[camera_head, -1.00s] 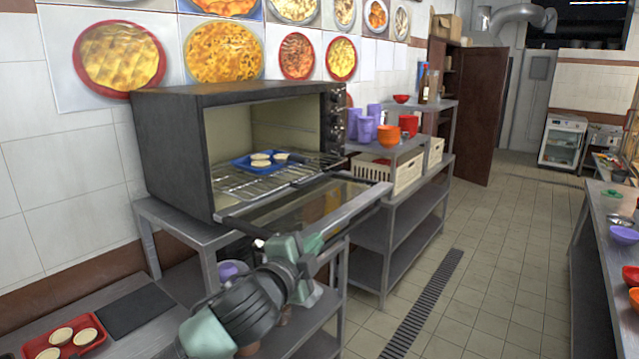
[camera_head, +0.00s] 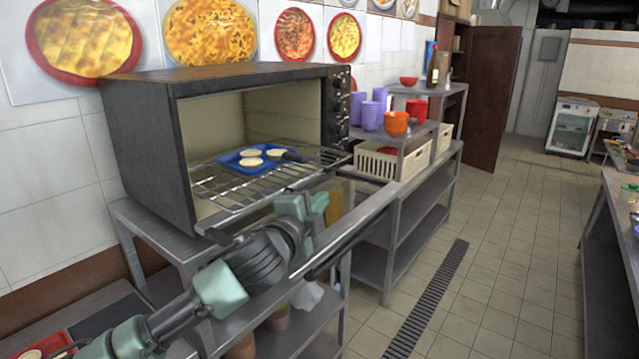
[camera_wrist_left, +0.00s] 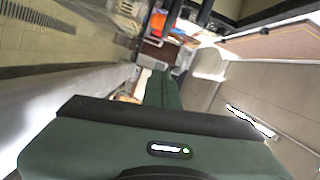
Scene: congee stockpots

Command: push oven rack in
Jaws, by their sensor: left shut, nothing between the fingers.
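The oven (camera_head: 150,150) stands on a grey metal table with its door (camera_head: 345,235) folded down and open. The wire oven rack (camera_head: 225,190) sits inside and reaches out toward the opening. A blue tray (camera_head: 240,163) with a few pale round pastries lies on the rack. My left gripper (camera_head: 318,203) is shut and empty above the open door, in front of the rack's front edge. Whether it touches the rack is hidden. My right gripper is not in view.
A grey shelf (camera_head: 425,215) to the right of the oven holds a cream crate (camera_head: 375,165), purple cups (camera_head: 371,115) and orange and red bowls. A red tray (camera_head: 45,345) lies at the lower left. The tiled aisle on the right is clear.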

